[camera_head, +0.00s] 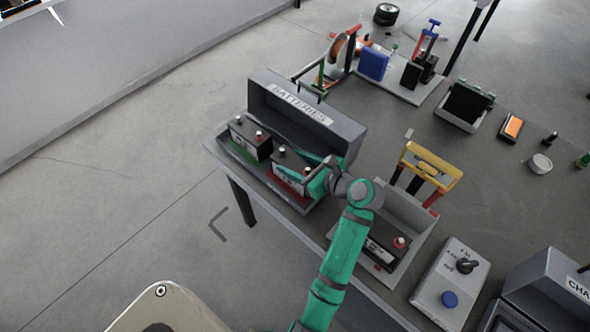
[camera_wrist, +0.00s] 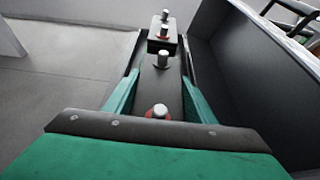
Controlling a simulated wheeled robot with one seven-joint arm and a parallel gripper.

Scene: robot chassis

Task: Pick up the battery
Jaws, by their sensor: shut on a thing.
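A dark battery (camera_head: 287,158) with round terminals stands at the right end of the grey bin labelled BATTERIES (camera_head: 345,135), above a red patch. My green gripper (camera_head: 303,172) reaches in from the right and is shut on it. In the wrist view the two fingers of my gripper (camera_wrist: 160,78) lie along both sides of this battery (camera_wrist: 160,92), with its terminals between and beyond them. A second battery (camera_head: 250,140) stands to the left in the same bin, over a green patch. It shows beyond the fingers in the wrist view (camera_wrist: 162,40).
The bin's tall back wall (camera_wrist: 255,75) runs close along the right of my gripper in the wrist view. A grey tray (camera_head: 405,215) with another battery (camera_head: 379,252) and a yellow-handled frame (camera_head: 430,162) stands right of the bin. A control box (camera_head: 450,280) is further right.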

